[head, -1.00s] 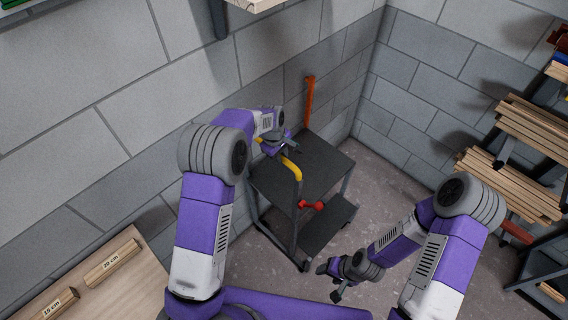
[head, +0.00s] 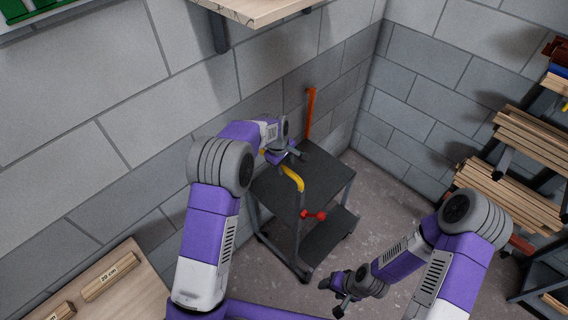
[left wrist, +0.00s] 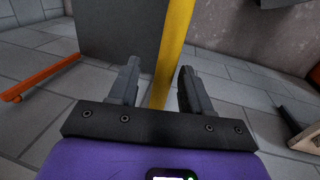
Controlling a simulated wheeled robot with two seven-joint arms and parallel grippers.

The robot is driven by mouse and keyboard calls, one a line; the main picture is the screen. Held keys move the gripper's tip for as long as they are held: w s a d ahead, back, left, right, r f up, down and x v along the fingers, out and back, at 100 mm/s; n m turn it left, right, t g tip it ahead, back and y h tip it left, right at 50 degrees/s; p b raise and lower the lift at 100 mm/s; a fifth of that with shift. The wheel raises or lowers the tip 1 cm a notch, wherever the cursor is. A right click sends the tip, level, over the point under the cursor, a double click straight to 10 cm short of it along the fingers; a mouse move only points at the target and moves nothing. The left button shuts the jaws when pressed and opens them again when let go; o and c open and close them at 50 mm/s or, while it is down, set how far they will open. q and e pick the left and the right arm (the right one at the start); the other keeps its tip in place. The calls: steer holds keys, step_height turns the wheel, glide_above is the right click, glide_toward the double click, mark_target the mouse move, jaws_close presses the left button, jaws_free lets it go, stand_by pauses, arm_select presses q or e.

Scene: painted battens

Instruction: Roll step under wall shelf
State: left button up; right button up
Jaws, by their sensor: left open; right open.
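The step (head: 318,165) is a dark grey two-level frame on small wheels, standing by the block wall near the corner. It has a yellow handle (head: 293,178) and a red pedal-like part (head: 314,215) at its lower level. My left gripper (head: 291,156) is open at the yellow handle. In the left wrist view, the yellow bar (left wrist: 172,50) passes between or just beyond the open fingers (left wrist: 158,85); contact cannot be told. My right gripper (head: 340,290) is open and empty, low in front of the step. The wall shelf (head: 262,10) shows at the top edge.
An orange bar (head: 310,115) stands upright by the wall behind the step. A wooden worktop (head: 130,300) with labelled blocks is at lower left. A rack with wooden battens (head: 515,190) is at right. Concrete floor (head: 385,205) between step and rack is clear.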

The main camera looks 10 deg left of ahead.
arm_select(q)
steer(key=v, duration=0.7)
steer(key=shift+r, duration=0.25)
steer(key=shift+f, duration=0.1)
